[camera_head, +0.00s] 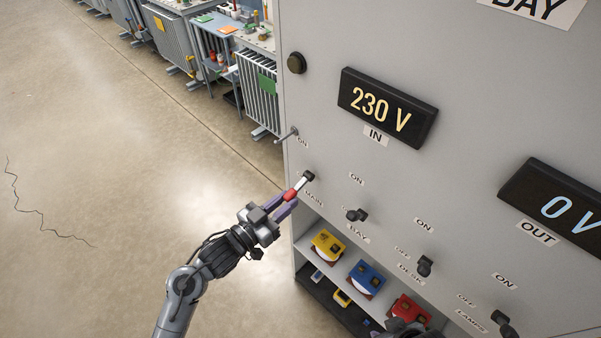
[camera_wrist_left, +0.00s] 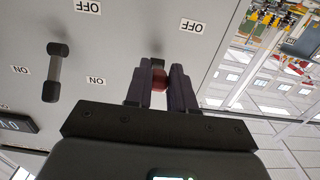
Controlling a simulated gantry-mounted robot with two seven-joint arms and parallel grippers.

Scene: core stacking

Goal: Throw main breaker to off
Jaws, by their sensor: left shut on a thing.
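The main breaker (camera_head: 308,176) is at the left end of the row on the grey panel, above the label MAIN. Its lever has a silver shaft and a red grip (camera_head: 291,194). My left gripper (camera_head: 285,207) reaches up from the lower left and is shut on the red grip. In the left wrist view the red grip (camera_wrist_left: 159,79) sits between the dark fingers, with an OFF label (camera_wrist_left: 192,26) just beyond. The fingers hide part of the lever. My right gripper is not clearly in view.
Bay (camera_head: 356,215), desk (camera_head: 424,266) and lamps switches follow to the right. The IN display (camera_head: 388,107) reads 230 V and the OUT display (camera_head: 555,208) reads 0 V. A shelf below holds yellow, blue and red units. Open floor lies left.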

